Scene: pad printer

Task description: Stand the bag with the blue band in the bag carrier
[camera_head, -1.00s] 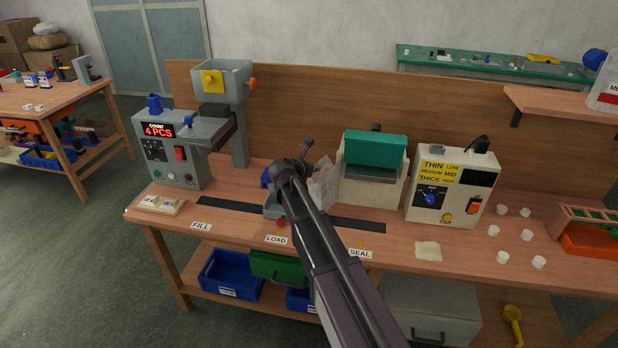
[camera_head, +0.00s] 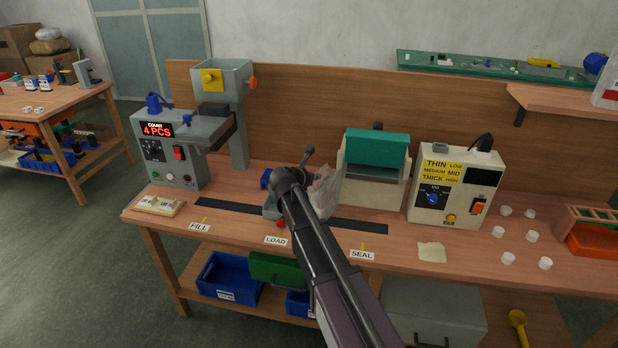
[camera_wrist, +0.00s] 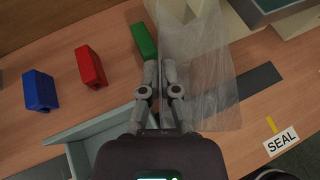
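My gripper (camera_wrist: 160,67) is over the bench near the LOAD label, its fingers close together on the edge of a clear bag (camera_wrist: 205,75). The bag hangs to the right of the fingers and also shows in the head view (camera_head: 325,190). I see no blue band on it. A grey open-topped holder, apparently the bag carrier (camera_wrist: 88,138), lies below and left of my gripper, partly hidden by it. It also shows in the head view (camera_head: 271,206). A blue block (camera_wrist: 40,90), a red block (camera_wrist: 91,66) and a green block (camera_wrist: 144,41) stand in a row beyond.
A dark track (camera_head: 215,205) runs along the bench past the FILL, LOAD and SEAL labels. The counter machine (camera_head: 165,150) stands left. The teal-topped sealer (camera_head: 375,150) and the control box (camera_head: 455,190) stand right of my gripper. Several white cups (camera_head: 532,236) are farther right.

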